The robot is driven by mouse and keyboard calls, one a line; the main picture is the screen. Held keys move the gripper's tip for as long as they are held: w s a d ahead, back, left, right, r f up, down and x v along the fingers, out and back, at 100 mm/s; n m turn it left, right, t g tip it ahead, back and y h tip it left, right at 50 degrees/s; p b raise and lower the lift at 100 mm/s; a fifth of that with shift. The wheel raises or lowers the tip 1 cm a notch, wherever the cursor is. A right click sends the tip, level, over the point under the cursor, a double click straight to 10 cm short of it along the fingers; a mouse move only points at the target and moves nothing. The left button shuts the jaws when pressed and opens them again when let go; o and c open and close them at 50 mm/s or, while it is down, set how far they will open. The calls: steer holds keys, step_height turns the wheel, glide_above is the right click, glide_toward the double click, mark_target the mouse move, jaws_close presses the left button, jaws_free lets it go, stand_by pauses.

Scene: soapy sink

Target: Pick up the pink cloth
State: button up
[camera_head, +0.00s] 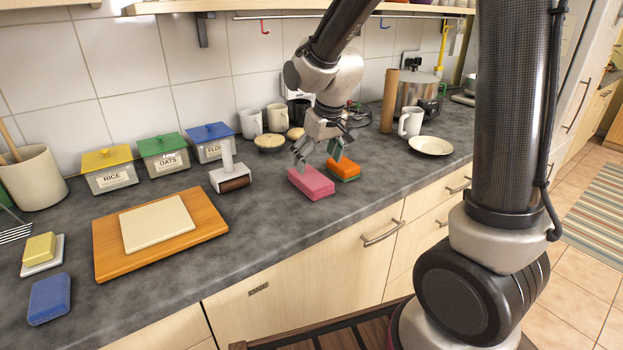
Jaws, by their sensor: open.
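The pink cloth (311,182) lies on the grey counter as a thick, flat oblong block, near the front edge. My gripper (319,155) hangs over the back of it, fingers pointing down and spread apart. The left finger is close above the cloth's back left end; I cannot tell whether it touches. The right finger is near an orange and green sponge (343,169) just right of the cloth. Nothing shows between the fingers.
Behind are a bowl (270,143) and mugs (277,117). A white plate (430,146) lies to the right. A wooden board (105,243) lies far left. The counter in front of the roller is clear.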

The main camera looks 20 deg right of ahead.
mark_target(311, 177)
steer(key=x, duration=0.6)
steer(key=shift+s+a, duration=0.2)
steer(key=shift+a, duration=0.15)
steer(key=c, duration=1.1)
